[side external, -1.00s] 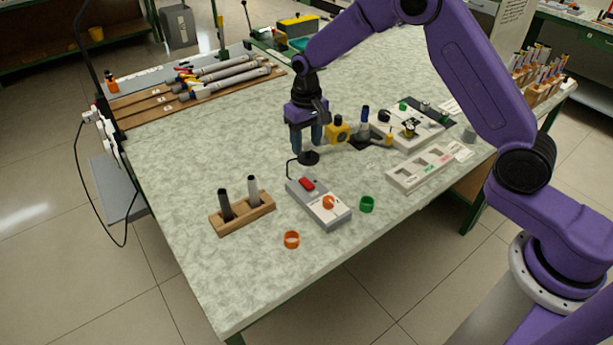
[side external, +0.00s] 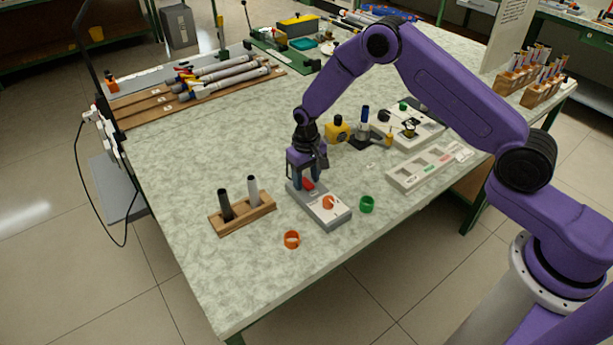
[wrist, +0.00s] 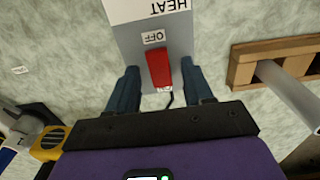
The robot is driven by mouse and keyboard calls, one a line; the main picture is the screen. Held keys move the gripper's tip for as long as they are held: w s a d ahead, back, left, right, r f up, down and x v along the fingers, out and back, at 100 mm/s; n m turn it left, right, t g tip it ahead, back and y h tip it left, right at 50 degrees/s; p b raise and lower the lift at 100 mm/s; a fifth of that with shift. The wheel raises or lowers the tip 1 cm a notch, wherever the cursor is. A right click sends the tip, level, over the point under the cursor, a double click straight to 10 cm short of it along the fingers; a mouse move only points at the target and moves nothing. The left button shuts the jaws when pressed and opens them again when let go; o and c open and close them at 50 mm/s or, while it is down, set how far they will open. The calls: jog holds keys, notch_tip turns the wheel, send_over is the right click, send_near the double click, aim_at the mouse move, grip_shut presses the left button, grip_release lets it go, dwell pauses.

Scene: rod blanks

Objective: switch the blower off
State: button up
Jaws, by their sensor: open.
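The blower's control box (side external: 333,214) is a grey box near the front of the table, with a red rocker switch (side external: 308,184) at its far end and an orange knob (side external: 328,202). In the wrist view the red switch (wrist: 159,68) lies between my fingers, with an "OFF" label (wrist: 154,37) at one end and another label partly hidden at the other. My gripper (side external: 305,183) is open, pointing down over the switch end. Its fingers (wrist: 160,85) stand on either side of the box and hold nothing. I cannot tell whether they touch it.
A wooden block (side external: 243,213) with a black and a grey rod stands left of the box. An orange ring (side external: 291,239) and a green ring (side external: 367,204) lie close by. A white tray (side external: 405,182) is to the right. The front left table is clear.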

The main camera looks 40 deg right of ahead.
grip_shut()
jog(key=shift+s, duration=0.1)
jog(key=shift+s+d+t, duration=0.1)
jog(key=shift+d+t, duration=0.15)
jog(key=shift+t, duration=0.85)
jog(key=shift+s+t, duration=0.1)
jog(key=shift+t, duration=0.2)
jog(key=shift+a, duration=0.1)
